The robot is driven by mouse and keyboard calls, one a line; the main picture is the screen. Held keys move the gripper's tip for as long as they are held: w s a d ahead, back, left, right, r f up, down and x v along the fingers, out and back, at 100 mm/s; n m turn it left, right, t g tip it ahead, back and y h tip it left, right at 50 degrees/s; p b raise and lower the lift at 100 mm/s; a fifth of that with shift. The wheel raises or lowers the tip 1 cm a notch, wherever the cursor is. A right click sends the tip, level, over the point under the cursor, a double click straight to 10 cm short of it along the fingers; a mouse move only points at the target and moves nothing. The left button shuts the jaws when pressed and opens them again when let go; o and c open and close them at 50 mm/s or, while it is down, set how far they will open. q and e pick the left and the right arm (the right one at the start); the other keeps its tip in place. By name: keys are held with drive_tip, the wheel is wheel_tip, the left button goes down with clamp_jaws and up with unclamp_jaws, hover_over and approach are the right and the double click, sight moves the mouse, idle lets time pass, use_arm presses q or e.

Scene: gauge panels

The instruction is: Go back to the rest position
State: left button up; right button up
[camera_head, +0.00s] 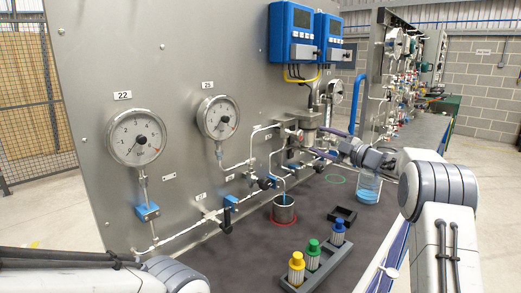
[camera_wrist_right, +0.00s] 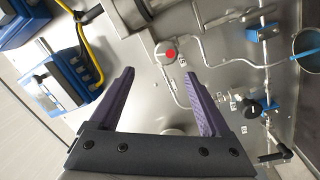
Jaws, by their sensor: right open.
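My right gripper (camera_head: 318,142) reaches in from the right in the head view, in front of the grey gauge panel (camera_head: 200,60). Its purple fingers are spread and point toward the panel's valves and pipes. In the right wrist view the gripper (camera_wrist_right: 161,73) is open, with nothing held between its fingers. A round fitting with a red centre (camera_wrist_right: 168,53) shows beyond the fingertips. My left arm shows only as links at the lower left of the head view; its gripper is out of frame.
A metal cup (camera_head: 284,213) stands on a red ring on the dark bench. A rack (camera_head: 322,268) holds yellow, green and blue-capped vials. A beaker of blue liquid (camera_head: 368,190) stands below my right arm. Gauges (camera_head: 136,138) and blue boxes (camera_head: 291,33) are on the panel.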

sight(294, 133)
drive_tip(key=a+r+m+t+h, duration=0.1)
drive_tip(key=a+r+m+h, duration=0.3)
drive_tip(key=a, duration=0.5)
drive_tip(key=s+a+f+m+g+h, duration=0.35)
drive_tip(key=s+a+f+m, duration=0.25)
drive_tip(key=s+a+f, duration=0.35)
drive_tip(key=s+a+f+g, duration=0.1)
drive_tip(key=s+f+g, duration=0.3)
drive_tip(key=s, duration=1)
drive_tip(key=s+a+f+m+g+h, duration=0.1)
drive_tip(key=s+f+g, duration=0.3)
drive_tip(key=s, duration=1.1)
drive_tip(key=s+a+f+m+g+h, duration=0.1)
drive_tip(key=s+f+g, duration=0.3)
drive_tip(key=s, duration=1.1)
wheel_tip(294, 133, down, 2)
drive_tip(key=shift+a+f+g, duration=0.1)
drive_tip(key=shift+a+g, duration=0.25)
drive_tip(key=shift+a, duration=0.05)
drive_tip(key=shift+h, duration=0.25)
